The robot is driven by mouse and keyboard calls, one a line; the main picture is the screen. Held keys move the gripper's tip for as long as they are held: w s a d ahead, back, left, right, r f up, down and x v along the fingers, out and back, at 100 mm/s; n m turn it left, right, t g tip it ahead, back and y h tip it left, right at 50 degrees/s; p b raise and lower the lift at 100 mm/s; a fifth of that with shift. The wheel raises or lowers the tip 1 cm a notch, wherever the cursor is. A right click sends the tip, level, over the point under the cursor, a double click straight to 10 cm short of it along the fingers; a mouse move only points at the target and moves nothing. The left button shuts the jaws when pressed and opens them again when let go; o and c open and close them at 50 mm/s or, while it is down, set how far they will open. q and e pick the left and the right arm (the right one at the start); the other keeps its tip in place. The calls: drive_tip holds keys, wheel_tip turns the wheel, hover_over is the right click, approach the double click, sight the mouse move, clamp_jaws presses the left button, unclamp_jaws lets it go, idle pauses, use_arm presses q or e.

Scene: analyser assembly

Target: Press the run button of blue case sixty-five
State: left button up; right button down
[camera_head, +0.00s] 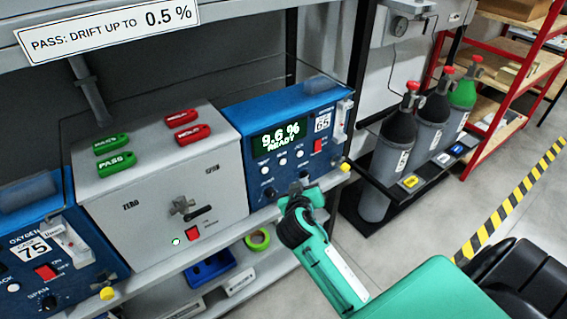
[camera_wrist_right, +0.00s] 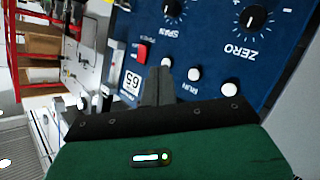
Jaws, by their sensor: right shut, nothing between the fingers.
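Blue case sixty-five (camera_head: 290,118) stands at the right end of the shelf, its display reading 9.6 % READY. Its front has a row of white buttons, a red switch (camera_head: 318,145) and knobs below. In the right wrist view the RUN label lies beside the middle white button (camera_wrist_right: 195,75), which I take as the run button; it also shows in the head view (camera_head: 283,161). My right gripper (camera_head: 296,188) is shut and empty, in front of the case's lower front. In the wrist view its fingertips (camera_wrist_right: 158,72) overlap the edge of another white button; contact cannot be told. My left gripper is out of view.
A grey box (camera_head: 165,190) with red and green tags stands left of the case, and blue case seventy-five (camera_head: 65,250) further left. An upper shelf edge (camera_head: 220,12) runs overhead. Gas cylinders (camera_head: 395,150) stand to the right.

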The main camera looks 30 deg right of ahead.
sight(283, 162)
drive_tip(key=w+b, duration=0.1)
drive_tip(key=w, duration=0.6)
drive_tip(key=shift+a, duration=0.25)
drive_tip(key=shift+w, duration=0.15)
idle(1.7)
drive_tip(key=shift+w, duration=0.3)
drive_tip(key=shift+w+a, duration=0.1)
drive_tip(key=shift+w, duration=0.25)
idle(0.6)
drive_tip(key=shift+s, duration=0.1)
idle(0.4)
drive_tip(key=shift+s, duration=0.75)
